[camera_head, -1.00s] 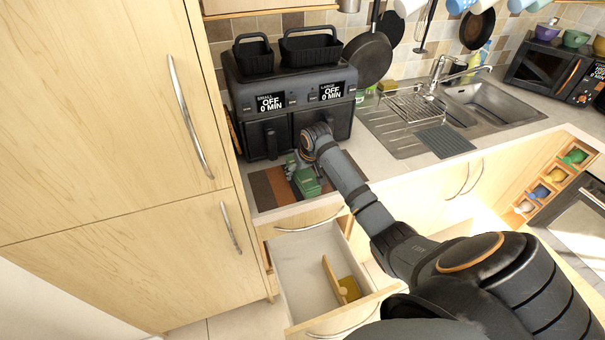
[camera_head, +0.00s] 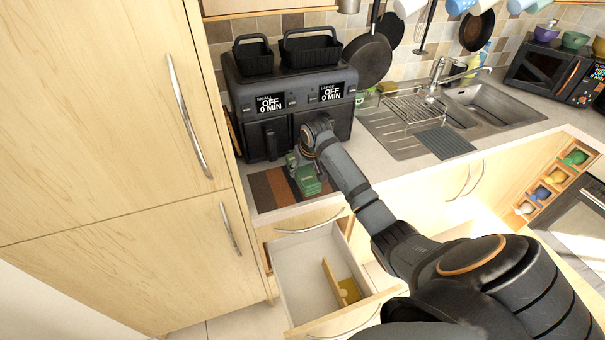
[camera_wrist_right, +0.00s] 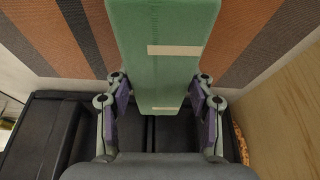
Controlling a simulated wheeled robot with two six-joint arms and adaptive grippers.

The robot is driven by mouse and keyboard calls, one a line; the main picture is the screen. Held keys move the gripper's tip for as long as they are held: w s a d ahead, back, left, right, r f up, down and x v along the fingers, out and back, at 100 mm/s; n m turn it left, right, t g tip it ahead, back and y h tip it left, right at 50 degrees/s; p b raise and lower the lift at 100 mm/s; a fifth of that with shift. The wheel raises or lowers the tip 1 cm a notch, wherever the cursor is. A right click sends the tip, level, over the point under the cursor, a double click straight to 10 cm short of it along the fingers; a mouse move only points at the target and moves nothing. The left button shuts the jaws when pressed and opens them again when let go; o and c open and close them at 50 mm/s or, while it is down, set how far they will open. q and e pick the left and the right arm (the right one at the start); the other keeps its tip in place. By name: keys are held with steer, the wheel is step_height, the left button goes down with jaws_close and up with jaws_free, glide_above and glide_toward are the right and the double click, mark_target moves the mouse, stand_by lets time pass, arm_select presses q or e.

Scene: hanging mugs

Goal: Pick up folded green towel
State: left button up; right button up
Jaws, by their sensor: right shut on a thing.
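The folded green towel (camera_head: 308,181) is on the striped mat (camera_head: 268,187) in front of the black air fryer, and my arm partly hides it in the head view. In the right wrist view the towel (camera_wrist_right: 160,50) stretches between the two fingers, with pale bands across it. My right gripper (camera_wrist_right: 160,95) has a finger on each side of the towel and is shut on it. It also shows in the head view (camera_head: 298,162). I cannot tell whether the towel touches the mat. My left gripper is not in view.
The black air fryer (camera_head: 265,97) stands right behind the towel. An open drawer (camera_head: 308,262) with a wooden item juts out below the counter. A tall wooden cabinet (camera_head: 95,110) borders the left. The sink (camera_head: 478,105) and drying rack (camera_head: 412,107) are to the right.

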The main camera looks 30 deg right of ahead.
mark_target(304, 170)
steer(key=v, duration=0.3)
steer(key=s+b+v, duration=0.1)
steer(key=v, duration=0.3)
steer(key=shift+a+f, duration=0.2)
steer(key=shift+f, duration=0.1)
steer(key=s+a+r+b, duration=0.2)
steer(key=s+r, duration=0.3)
steer(key=s, duration=0.5)
steer(key=shift+a+r, duration=0.3)
